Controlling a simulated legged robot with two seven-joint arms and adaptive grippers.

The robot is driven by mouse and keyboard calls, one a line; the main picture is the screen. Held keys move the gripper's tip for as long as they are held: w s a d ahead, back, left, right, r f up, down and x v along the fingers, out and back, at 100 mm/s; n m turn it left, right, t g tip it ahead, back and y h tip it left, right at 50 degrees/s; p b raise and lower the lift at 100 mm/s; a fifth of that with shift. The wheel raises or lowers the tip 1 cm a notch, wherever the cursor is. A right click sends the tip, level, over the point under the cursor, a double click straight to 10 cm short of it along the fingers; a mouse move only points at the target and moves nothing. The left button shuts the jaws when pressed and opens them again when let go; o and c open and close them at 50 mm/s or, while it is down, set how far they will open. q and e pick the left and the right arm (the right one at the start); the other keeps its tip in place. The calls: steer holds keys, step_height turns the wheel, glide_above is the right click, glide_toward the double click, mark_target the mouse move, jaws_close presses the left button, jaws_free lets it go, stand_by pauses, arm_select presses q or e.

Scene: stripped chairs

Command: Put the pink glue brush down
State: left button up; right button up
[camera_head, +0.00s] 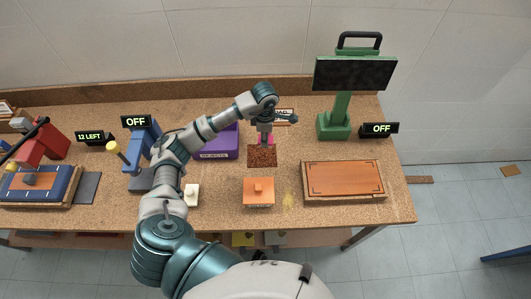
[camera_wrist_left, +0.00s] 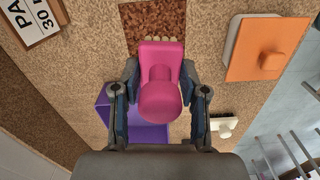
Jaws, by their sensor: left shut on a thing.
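My left gripper (camera_head: 266,131) reaches over the middle of the bench and is shut on the pink glue brush (camera_head: 267,141). In the left wrist view the pink glue brush (camera_wrist_left: 161,85) sits between the two fingers (camera_wrist_left: 160,110), its round knob toward the camera. Pale bristles show at its far edge, by a dark brown speckled patch (camera_wrist_left: 150,25). The same patch (camera_head: 262,157) lies just below the brush in the head view. I cannot tell whether the bristles touch it. My right gripper is in neither view.
A purple box (camera_head: 220,147) stands left of the brush. An orange block with a knob (camera_head: 258,192) and a brown board (camera_head: 343,178) lie nearer the front. A green stand (camera_head: 339,118) rises at the back right. A blue device (camera_head: 140,140) stands left of my arm.

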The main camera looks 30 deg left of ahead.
arm_select(q)
steer(key=shift+a+f+n, duration=0.7)
steer(key=shift+a+f, duration=0.05)
steer(key=shift+f, duration=0.05)
steer(key=f, duration=0.8)
steer(key=shift+a+f+p, duration=0.1)
steer(key=shift+a+p, duration=0.1)
steer(key=shift+p, duration=0.1)
steer(key=shift+d, duration=0.1)
steer(key=shift+f, duration=0.15)
steer(key=o, duration=1)
steer(key=shift+o, duration=0.9)
step_height(320, 180, up, 12)
steer(key=shift+r+b, duration=0.15)
steer(key=shift+b, duration=0.3)
